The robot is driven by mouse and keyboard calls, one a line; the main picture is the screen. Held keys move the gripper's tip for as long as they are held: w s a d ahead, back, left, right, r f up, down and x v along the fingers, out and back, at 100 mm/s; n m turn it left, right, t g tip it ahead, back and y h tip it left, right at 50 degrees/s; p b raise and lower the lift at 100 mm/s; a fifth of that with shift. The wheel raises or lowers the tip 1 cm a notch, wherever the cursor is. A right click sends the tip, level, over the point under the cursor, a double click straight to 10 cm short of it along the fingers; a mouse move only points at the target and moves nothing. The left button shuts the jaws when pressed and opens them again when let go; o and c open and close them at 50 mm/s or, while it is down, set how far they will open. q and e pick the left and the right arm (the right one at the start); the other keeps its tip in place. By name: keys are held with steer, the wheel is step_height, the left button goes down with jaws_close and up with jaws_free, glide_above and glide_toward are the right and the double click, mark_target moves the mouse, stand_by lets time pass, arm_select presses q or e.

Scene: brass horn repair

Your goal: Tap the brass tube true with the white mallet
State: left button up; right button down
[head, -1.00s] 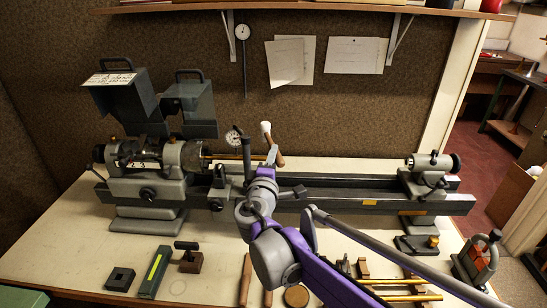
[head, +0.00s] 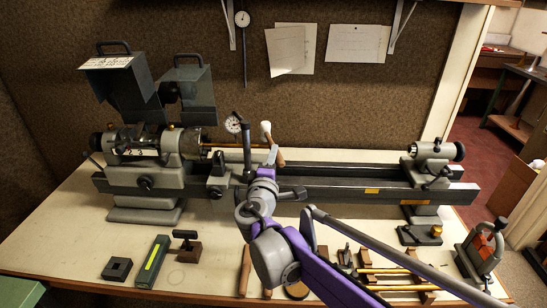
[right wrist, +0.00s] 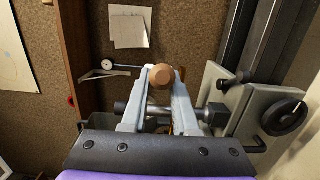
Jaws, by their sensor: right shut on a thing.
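The brass tube (head: 229,146) runs level out of the lathe's chuck end at the left, towards my right gripper. The mallet shows a white head (head: 266,127) at the top and a wooden handle (head: 279,158) slanting down right. My right gripper (head: 271,156) is shut on the mallet's handle, near the tube's right end. In the right wrist view the two grey fingers hold the handle, and its round wooden end (right wrist: 161,78) faces the camera. Whether mallet and tube touch cannot be told. My left gripper is not in view.
The lathe bed (head: 350,190) spans the bench, with a tailstock (head: 433,155) at the right. A dial gauge (head: 233,124) stands close behind the tube. A green box (head: 152,262), a black block (head: 117,269) and brass rods (head: 390,271) lie in front. Bare bench shows at front left.

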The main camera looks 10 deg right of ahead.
stand_by(0.3)
steer(key=shift+r+p, duration=0.1)
steer(key=shift+p, duration=0.25)
stand_by(0.7)
steer(key=shift+f, duration=0.2)
